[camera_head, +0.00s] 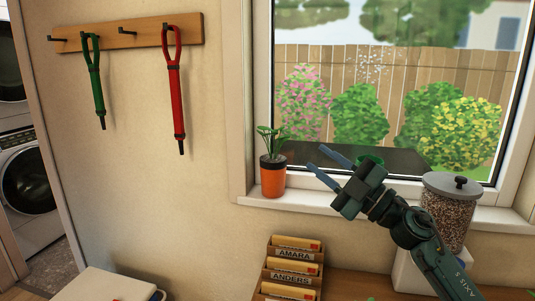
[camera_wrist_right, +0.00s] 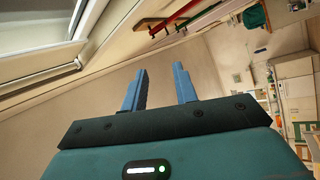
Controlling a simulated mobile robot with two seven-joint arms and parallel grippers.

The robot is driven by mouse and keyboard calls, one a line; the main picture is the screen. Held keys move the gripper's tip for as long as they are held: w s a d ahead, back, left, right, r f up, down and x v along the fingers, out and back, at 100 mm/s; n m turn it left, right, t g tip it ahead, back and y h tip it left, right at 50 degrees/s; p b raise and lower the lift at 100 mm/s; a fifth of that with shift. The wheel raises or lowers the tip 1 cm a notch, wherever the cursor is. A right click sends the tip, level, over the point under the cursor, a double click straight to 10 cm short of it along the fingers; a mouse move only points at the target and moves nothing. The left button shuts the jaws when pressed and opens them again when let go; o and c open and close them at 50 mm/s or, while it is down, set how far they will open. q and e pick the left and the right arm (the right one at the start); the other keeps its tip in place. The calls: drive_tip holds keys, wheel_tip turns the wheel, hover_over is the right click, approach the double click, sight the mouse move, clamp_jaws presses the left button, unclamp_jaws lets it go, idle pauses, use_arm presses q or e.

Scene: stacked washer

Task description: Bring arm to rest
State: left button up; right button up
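My right arm (camera_head: 425,240) comes in from the lower right of the head view and reaches up in front of the window. Its gripper (camera_head: 315,157) has two blue fingers spread apart, pointing up and left. In the right wrist view the gripper (camera_wrist_right: 159,67) also shows its fingers apart, with nothing between them. My left arm and left gripper are not in the head view.
A potted plant (camera_head: 272,178) and a lidded jar (camera_head: 447,212) stand by the window. A letter holder (camera_head: 292,268) is below. Green (camera_head: 95,85) and red (camera_head: 175,90) leashes hang from a hook rail (camera_head: 140,33). Stacked machines (camera_head: 30,190) stand at far left.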

drive_tip(key=s+d+f+m+h, duration=0.1)
drive_tip(key=s+f+m+h, duration=0.45)
drive_tip(key=f, duration=0.65)
drive_tip(key=s+d+f+m+t+h, duration=0.1)
drive_tip(key=s+f+m+h, duration=0.45)
drive_tip(key=f, duration=0.65)
drive_tip(key=s+d+f+m+h, duration=0.25)
drive_tip(key=s+f+m, duration=0.45)
drive_tip(key=f, duration=0.5)
drive_tip(key=s+a+f+m+g+h, duration=0.1)
drive_tip(key=s+f+g, duration=0.3)
drive_tip(key=s+f, duration=0.4)
drive_tip(key=s+m, duration=0.1)
drive_tip(key=s, duration=0.2)
drive_tip(key=shift+a+f, duration=0.15)
drive_tip(key=shift+a, duration=0.1)
